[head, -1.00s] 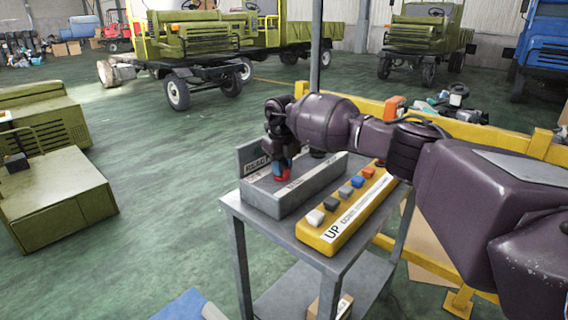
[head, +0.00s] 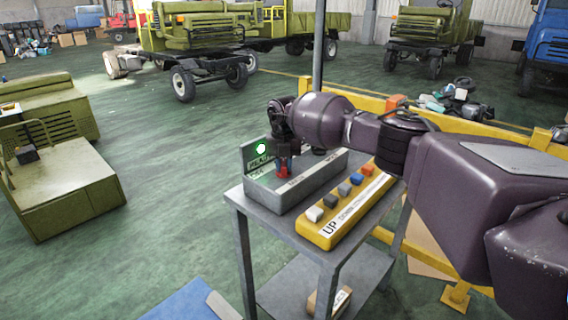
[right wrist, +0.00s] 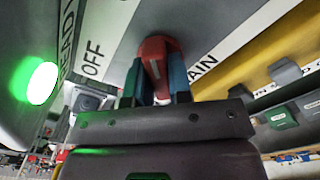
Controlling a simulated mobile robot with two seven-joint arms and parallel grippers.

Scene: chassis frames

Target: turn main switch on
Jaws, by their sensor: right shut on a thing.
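The main switch is a red handle (right wrist: 157,52) on the grey control box (head: 268,202), between the labels OFF and MAIN in the right wrist view. My right gripper (right wrist: 156,75) is shut on it, one dark finger on each side. In the head view the right gripper (head: 283,164) reaches down to the box, with a little of the red handle (head: 284,172) showing. The round lamp (head: 261,147) on the upright panel glows green; it also shows at the left of the right wrist view (right wrist: 42,83). My left gripper is not in view.
A yellow pendant box (head: 325,232) with several coloured buttons lies beside the grey box on a grey metal table (head: 297,244). A yellow rail (head: 480,135) runs behind. Green vehicles stand further back. Open floor (head: 175,235) lies left of the table.

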